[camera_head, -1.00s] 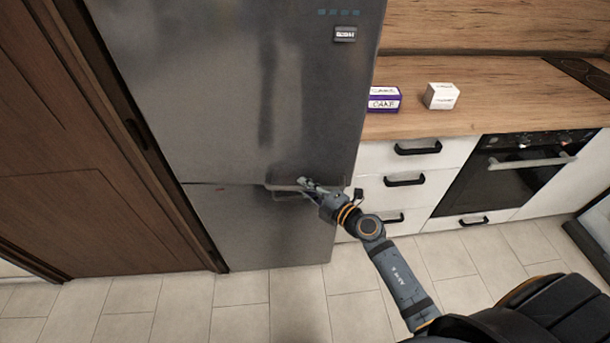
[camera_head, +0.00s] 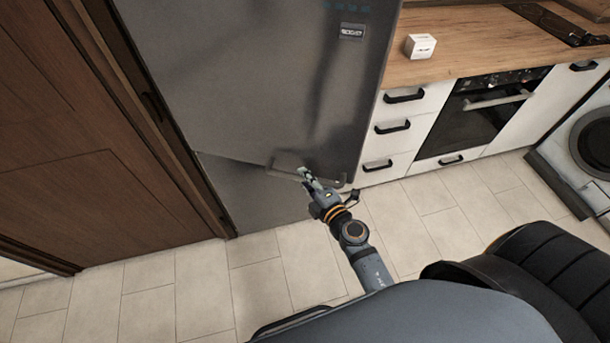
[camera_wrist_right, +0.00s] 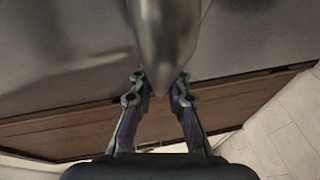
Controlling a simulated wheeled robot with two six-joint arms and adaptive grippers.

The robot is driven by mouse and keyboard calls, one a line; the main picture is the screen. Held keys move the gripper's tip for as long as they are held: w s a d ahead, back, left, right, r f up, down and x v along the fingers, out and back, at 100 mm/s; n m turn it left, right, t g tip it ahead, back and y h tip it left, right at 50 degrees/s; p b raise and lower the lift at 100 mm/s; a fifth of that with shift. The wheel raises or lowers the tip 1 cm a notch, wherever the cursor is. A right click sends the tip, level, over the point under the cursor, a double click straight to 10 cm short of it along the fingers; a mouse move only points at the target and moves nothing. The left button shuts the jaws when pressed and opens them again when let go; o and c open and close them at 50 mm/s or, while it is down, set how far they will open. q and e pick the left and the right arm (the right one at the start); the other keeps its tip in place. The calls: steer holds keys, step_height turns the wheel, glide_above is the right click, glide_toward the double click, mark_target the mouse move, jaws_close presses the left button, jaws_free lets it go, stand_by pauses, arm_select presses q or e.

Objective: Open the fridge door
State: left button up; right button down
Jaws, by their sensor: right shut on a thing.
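The grey fridge's upper door (camera_head: 250,85) stands ajar, its right side swung out toward me. Its lower edge slants across the lower fridge door (camera_head: 250,195), which looks shut. My right gripper (camera_head: 304,175) is shut on the metal handle (camera_head: 283,171) at the bottom of the upper door. In the right wrist view the handle (camera_wrist_right: 165,40) runs between the two fingers of my right gripper (camera_wrist_right: 158,88). The fridge's inside is hidden behind the door. My left gripper is not in view.
A brown wooden door (camera_head: 70,150) stands left of the fridge. A counter (camera_head: 460,45) with a white box (camera_head: 420,46), drawers and an oven (camera_head: 470,122) is at the right. A washing machine (camera_head: 590,140) stands far right. The tiled floor (camera_head: 220,295) in front is clear.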

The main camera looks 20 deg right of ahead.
steer(key=shift+s+a, duration=0.25)
stand_by(0.3)
steer(key=c, duration=1.3)
jaws_free()
steer(key=v, duration=1.2)
steer(key=shift+a+f, duration=0.1)
steer(key=shift+c, duration=0.2)
